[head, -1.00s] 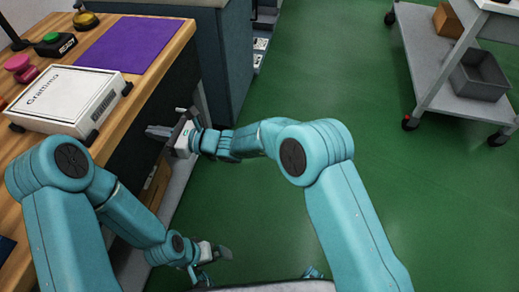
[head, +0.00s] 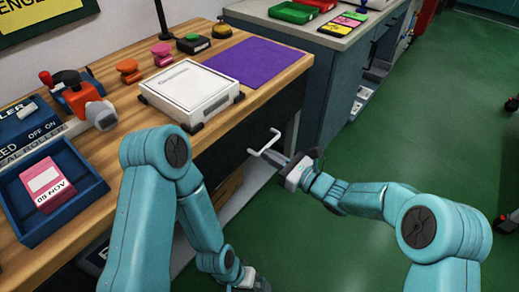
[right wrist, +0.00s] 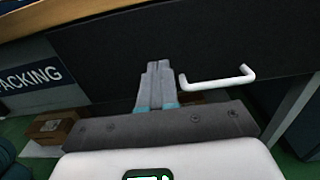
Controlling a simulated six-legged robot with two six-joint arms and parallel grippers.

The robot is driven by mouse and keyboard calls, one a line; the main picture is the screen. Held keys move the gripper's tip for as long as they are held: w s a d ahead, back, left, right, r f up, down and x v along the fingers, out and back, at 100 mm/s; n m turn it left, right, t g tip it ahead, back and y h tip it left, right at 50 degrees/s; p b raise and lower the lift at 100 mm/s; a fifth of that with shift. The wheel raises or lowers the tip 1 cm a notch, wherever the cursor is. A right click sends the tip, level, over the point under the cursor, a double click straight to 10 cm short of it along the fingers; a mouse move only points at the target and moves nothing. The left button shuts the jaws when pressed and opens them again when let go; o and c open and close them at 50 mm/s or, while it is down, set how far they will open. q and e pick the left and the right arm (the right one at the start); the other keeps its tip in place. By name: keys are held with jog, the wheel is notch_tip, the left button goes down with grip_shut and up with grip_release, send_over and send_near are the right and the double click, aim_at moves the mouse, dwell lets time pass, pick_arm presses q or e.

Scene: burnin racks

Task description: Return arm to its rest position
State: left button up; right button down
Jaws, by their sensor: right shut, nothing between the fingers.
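My right gripper (head: 272,156) is beside the dark front of the wooden bench, close to a white bar handle (head: 262,145). In the right wrist view its two fingers (right wrist: 158,68) are together with nothing between them. There the handle (right wrist: 220,82) lies just right of the fingertips, and I see no grip on it. My left arm is bent down along the bench front. My left gripper (head: 249,281) hangs low at the bottom of the head view, and its fingers are too unclear to read.
A cardboard box (right wrist: 50,127) sits below the bench. Green floor (head: 440,130) is open to the right.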

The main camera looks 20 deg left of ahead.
jog(key=v, duration=0.6)
jog(key=shift+w+p, duration=0.1)
jog(key=shift+p, duration=0.25)
jog(key=s+d+f+n+g+h, duration=0.3)
jog(key=s+f, duration=0.4)
jog(key=f, duration=0.1)
jog(key=s+d+f+n+g+h, duration=0.3)
jog(key=s+d+f, duration=0.1)
jog(key=s+f, duration=0.3)
jog(key=s+d+f+n+h, duration=0.85)
jog(key=s+d+n, duration=0.3)
jog(key=d, duration=0.35)
notch_tip(320, 180, up, 19)
jog(key=n+y+p, duration=0.1)
jog(key=n+p, duration=0.1)
jog(key=p, duration=1.7)
jog(key=shift+a+t, duration=0.15)
jog(key=shift+t, duration=0.25)
